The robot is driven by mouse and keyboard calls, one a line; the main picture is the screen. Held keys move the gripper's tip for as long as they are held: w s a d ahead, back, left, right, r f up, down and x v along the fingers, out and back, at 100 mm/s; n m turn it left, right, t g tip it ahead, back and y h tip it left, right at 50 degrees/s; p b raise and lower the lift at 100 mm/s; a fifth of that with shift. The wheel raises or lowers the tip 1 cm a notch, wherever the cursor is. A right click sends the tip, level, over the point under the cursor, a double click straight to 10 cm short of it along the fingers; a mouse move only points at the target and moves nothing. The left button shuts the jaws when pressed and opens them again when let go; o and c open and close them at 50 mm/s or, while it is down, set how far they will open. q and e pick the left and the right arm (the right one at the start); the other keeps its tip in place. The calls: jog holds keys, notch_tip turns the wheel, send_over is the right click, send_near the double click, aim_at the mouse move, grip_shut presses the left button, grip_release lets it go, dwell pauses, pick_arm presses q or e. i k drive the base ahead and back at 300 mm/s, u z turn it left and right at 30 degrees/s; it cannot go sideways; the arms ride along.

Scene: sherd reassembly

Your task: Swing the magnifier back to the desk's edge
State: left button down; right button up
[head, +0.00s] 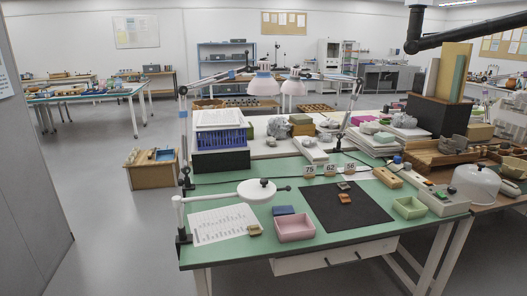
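The magnifier has a round white head (257,191) with a dark knob on top and a short dark handle at its right. It hangs over the left part of the green desk (350,238), above the back edge of a printed sheet (217,226). Its white arm (210,197) runs left to an upright post with a dark clamp (183,238) at the desk's left edge. Whether the head has a lid or an open lens cannot be told. Neither of my grippers shows in the head view.
A pink tray (294,228), a blue block (284,210) and a black mat (345,207) with small sherds lie right of the magnifier. A green tray (409,208) and a clear dome (474,184) stand further right. Lamps (263,85) stand behind.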

aim_at(177, 201)
jog(key=z, duration=1.2)
jog(key=i, duration=1.15)
jog(key=u, duration=1.75)
